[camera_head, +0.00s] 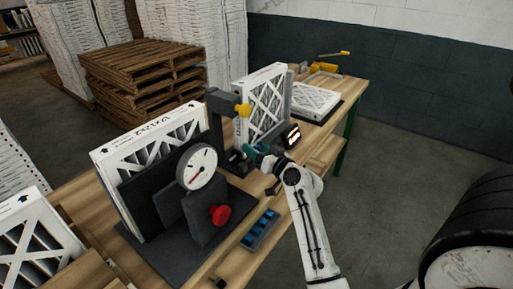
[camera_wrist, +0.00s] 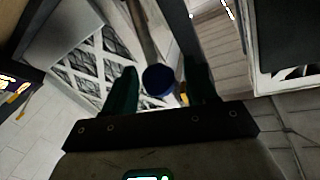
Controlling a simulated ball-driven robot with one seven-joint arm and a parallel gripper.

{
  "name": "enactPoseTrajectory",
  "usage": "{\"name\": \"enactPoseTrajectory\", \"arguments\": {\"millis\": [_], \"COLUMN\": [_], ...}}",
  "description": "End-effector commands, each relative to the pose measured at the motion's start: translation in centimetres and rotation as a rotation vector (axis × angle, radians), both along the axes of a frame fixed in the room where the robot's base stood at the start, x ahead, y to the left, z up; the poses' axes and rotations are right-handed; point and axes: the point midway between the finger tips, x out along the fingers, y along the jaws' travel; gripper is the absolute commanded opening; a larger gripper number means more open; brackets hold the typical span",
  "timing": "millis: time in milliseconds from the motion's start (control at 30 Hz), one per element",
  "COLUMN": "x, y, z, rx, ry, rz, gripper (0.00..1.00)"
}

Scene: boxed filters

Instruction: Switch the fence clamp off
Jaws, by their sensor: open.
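My gripper (camera_head: 257,154) has dark teal fingers and is low beside a dark post (camera_head: 216,125) near the middle of the bench. In the wrist view the fingers of my gripper (camera_wrist: 162,76) are apart. A dark blue round knob (camera_wrist: 158,81) on a rod shows between them; I cannot tell whether either finger touches it. I cannot tell for certain which part is the fence clamp. A boxed filter (camera_head: 262,98) stands upright behind the post and also shows in the wrist view (camera_wrist: 85,62). A small lit display (camera_head: 291,136) is just right of my gripper.
A dial gauge (camera_head: 197,167) and a red knob (camera_head: 220,214) are on a dark fixture at the near left. A yellow knob (camera_head: 243,110) is on the post. A blue-filled tray (camera_head: 261,231) lies at the front edge. Another filter (camera_head: 312,99) lies flat farther back.

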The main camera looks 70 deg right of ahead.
Motion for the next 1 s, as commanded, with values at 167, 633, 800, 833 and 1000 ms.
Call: {"name": "enactPoseTrajectory", "arguments": {"millis": [167,633,800,833,1000], "x": [0.04,-0.01,-0.02,-0.02,-0.02], "y": [-0.01,-0.01,-0.01,-0.01,-0.02], "z": [-0.04,-0.02,-0.02,-0.02,-0.02], "rx": [0.0,0.0,0.0,0.0,0.0], "ry": [0.0,0.0,0.0,0.0,0.0], "rz": [0.0,0.0,0.0,0.0,0.0], "gripper": [0.57,0.17,0.01,0.0,0.0]}}
